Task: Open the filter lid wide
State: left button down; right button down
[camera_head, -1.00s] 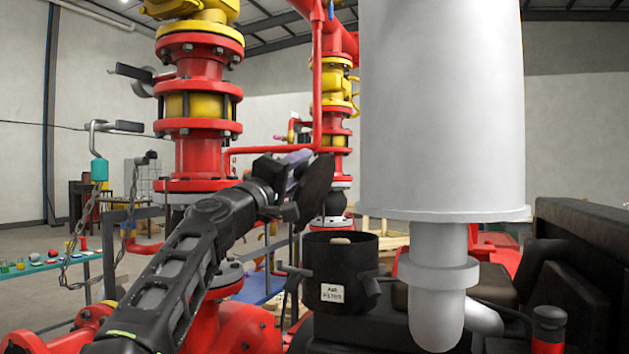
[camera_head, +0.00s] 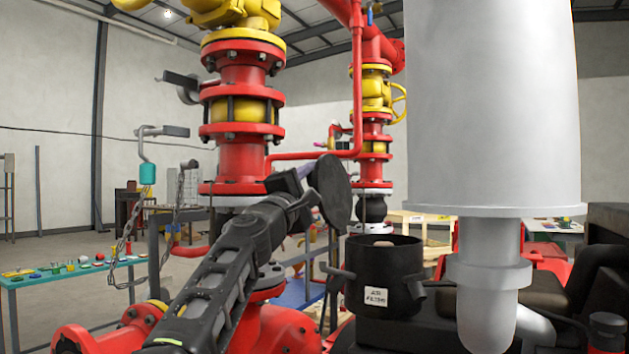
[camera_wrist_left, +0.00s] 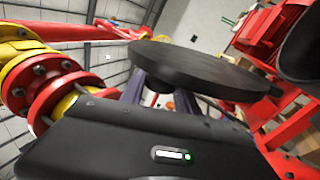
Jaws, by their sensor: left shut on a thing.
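The filter housing (camera_head: 384,285) is an open black cylinder with a white label, right of centre in the head view. A pale top of something inside shows above its rim. The filter lid (camera_head: 332,190) is a black round disc, raised and tilted nearly upright, above and to the left of the housing. It fills the upper middle of the left wrist view (camera_wrist_left: 215,72). My left gripper (camera_head: 300,190) is shut on the lid; in the wrist view its fingers (camera_wrist_left: 158,98) close around a dark knob under the disc. Any hinge is hidden. My right gripper is not in view.
A large grey cylinder (camera_head: 492,110) with an elbow pipe hangs close to the right of the housing. Red and yellow flanged pipework (camera_head: 242,110) stands behind my left arm. A small table (camera_head: 75,272) with coloured parts is at the far left.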

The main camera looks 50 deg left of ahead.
pick_arm(q)
jog(key=c, duration=0.9)
grip_release()
jog(key=shift+s+f, duration=0.2)
jog(key=b+v, duration=0.3)
jog(key=v, duration=0.4)
jog(key=shift+s+d, duration=0.2)
jog(key=shift+s, duration=0.05)
jog(key=b+v, duration=0.2)
jog(key=v, duration=0.6)
jog(key=shift+s+d, duration=0.15)
jog(key=shift+d, duration=0.35)
